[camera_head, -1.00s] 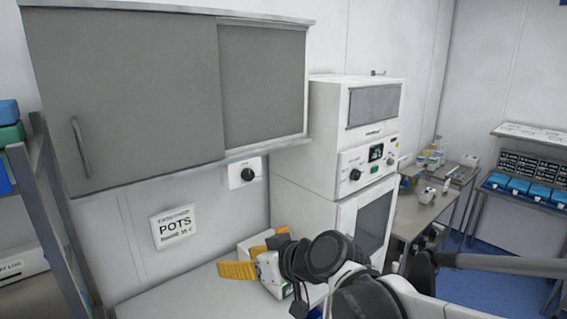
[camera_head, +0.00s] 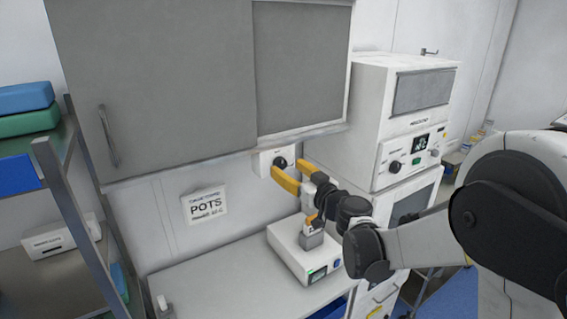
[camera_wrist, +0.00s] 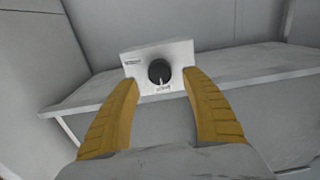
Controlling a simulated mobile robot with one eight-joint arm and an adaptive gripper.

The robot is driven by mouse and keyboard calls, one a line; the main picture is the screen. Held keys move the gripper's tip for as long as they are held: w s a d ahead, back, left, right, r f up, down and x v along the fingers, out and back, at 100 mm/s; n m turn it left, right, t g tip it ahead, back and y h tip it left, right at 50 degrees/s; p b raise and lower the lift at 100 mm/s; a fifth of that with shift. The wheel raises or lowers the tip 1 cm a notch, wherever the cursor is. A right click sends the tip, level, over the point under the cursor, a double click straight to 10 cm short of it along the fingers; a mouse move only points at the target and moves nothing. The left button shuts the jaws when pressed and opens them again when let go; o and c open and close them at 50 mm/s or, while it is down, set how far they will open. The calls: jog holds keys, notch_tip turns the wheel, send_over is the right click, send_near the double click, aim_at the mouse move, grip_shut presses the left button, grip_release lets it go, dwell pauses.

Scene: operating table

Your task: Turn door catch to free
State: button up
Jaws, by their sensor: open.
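The door catch is a black round knob (camera_wrist: 160,71) on a small white plate (camera_wrist: 135,64), with a light pointer line toward the lower edge in the wrist view. In the head view the plate (camera_head: 264,162) is on the wall under the grey cabinet, with the knob (camera_head: 280,162) partly beside a finger. My gripper (camera_head: 290,175) is open, its two yellow fingers reaching up toward the plate. In the wrist view my gripper (camera_wrist: 161,88) has one finger on each side of the knob, with gaps between; contact cannot be told. The lettering is too small to read.
The grey cabinet (camera_head: 160,80) with a sliding door hangs just above. A white oven-like unit (camera_head: 380,120) stands close on the right. A small white device (camera_head: 300,258) sits on the counter (camera_head: 200,285) below. A metal shelf (camera_head: 60,190) stands at left.

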aim_at(284, 164)
jog(key=shift+x, duration=1.6)
jog(key=c, duration=1.2)
jog(key=m+b, duration=0.2)
jog(key=m, duration=0.1)
jog(key=shift+d+f+m, duration=0.1)
jog(key=shift+m, duration=0.3)
jog(key=m+b, duration=0.3)
jog(key=m, duration=0.2)
jog(key=shift+d+m, duration=0.1)
jog(key=shift+m, duration=0.2)
jog(key=m+b, duration=0.1)
jog(key=m, duration=0.3)
jog(key=shift+b, duration=0.4)
jog(key=shift+w+m+b, duration=0.1)
jog(key=shift+m+b, duration=0.45)
jog(key=shift+m, duration=1.75)
